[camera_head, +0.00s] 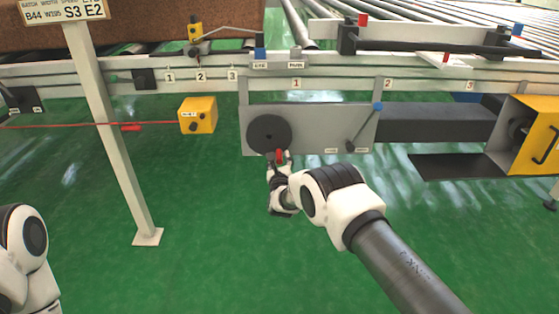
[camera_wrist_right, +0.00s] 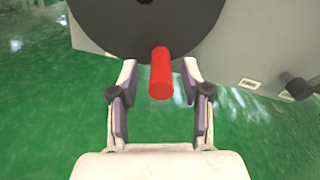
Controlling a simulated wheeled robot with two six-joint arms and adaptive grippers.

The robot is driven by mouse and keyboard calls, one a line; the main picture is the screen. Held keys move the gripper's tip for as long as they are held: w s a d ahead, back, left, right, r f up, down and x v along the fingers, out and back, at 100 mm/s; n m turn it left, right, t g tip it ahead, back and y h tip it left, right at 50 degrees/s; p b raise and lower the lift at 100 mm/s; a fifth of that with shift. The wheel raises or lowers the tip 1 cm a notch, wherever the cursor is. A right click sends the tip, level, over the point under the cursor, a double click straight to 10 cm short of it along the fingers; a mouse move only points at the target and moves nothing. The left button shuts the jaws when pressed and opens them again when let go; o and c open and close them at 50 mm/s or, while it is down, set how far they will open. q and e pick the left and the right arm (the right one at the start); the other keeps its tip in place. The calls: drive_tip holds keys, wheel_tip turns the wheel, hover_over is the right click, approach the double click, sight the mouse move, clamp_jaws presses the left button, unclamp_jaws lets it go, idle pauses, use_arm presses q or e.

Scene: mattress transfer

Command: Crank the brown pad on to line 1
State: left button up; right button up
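The brown pad (camera_head: 150,28) lies on the rollers at the top left of the head view, and its right end is near the picture's middle. A black crank wheel (camera_head: 262,134) with a red handle (camera_head: 279,155) is on a grey panel (camera_head: 310,118) below the rail. The numbers 1, 2 and 3 are marked along the rail, with a label 1 (camera_head: 296,84) above the panel. My right gripper (camera_head: 279,160) is at the handle. In the right wrist view the red handle (camera_wrist_right: 161,75) stands between the open fingers, with gaps on both sides. My left gripper is out of view.
A white post (camera_head: 110,130) with a sign stands left of the panel. A yellow box (camera_head: 198,115) and a red cord (camera_head: 70,125) hang below the rail. A yellow housing (camera_head: 530,135) stands at right.

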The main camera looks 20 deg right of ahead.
drive_tip(key=shift+r, duration=0.1)
drive_tip(key=v, duration=1.2)
idle(0.8)
